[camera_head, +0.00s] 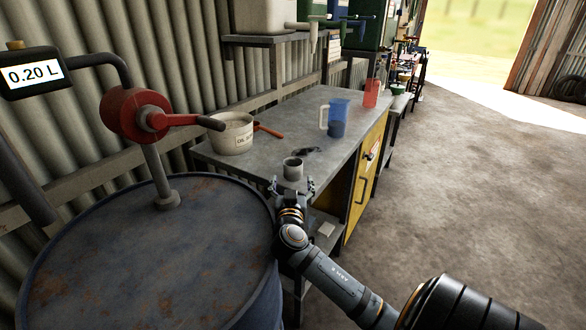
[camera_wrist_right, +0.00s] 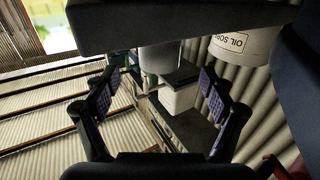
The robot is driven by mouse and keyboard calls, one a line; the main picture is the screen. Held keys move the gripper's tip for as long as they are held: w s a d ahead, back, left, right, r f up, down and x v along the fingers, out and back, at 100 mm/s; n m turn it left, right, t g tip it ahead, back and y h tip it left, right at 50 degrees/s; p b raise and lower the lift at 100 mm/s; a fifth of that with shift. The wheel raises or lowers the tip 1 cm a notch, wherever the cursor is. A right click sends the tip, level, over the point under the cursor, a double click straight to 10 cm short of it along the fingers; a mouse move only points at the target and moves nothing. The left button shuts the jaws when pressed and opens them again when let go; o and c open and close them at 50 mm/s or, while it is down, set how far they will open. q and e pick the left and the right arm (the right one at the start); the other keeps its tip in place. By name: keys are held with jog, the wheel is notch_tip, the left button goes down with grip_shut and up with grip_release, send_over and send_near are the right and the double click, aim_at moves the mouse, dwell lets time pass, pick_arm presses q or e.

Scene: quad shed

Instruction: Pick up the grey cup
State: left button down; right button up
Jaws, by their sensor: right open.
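The grey cup (camera_head: 292,171) stands upright near the front edge of the grey metal workbench (camera_head: 270,112). My right gripper (camera_head: 293,184) is open and empty at the bench's near edge, its two fingers spread just on the near side of the cup. Whether a finger touches the cup cannot be told. In the right wrist view the open fingers (camera_wrist_right: 157,88) flank a grey cylinder (camera_wrist_right: 160,58), which looks like the cup, partly hidden by a dark slab. My left gripper is not in view.
A small dark item (camera_head: 307,150) lies behind the cup. A rusty drum (camera_head: 130,262) with a red-handled pump is at left.

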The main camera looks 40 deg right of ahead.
aim_at(293, 170)
jog(key=x, duration=0.2)
jog(key=shift+w+d, duration=0.25)
jog(key=shift+w, duration=0.05)
jog(key=shift+w+d, duration=0.15)
jog(key=shift+w+d+r+p, duration=0.3)
jog(key=shift+r+p, duration=0.1)
jog(key=shift+p, duration=0.05)
jog(key=x, duration=0.4)
jog(key=shift+p, duration=0.4)
jog(key=shift+w+d, duration=0.1)
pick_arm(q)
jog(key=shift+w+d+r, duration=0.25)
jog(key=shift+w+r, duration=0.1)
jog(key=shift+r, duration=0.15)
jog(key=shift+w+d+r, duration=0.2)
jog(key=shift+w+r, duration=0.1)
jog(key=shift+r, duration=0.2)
pick_arm(e)
jog(key=shift+c, duration=1.2)
jog(key=c, duration=0.9)
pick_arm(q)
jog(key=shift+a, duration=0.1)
pick_arm(e)
jog(key=shift+c, duration=0.6)
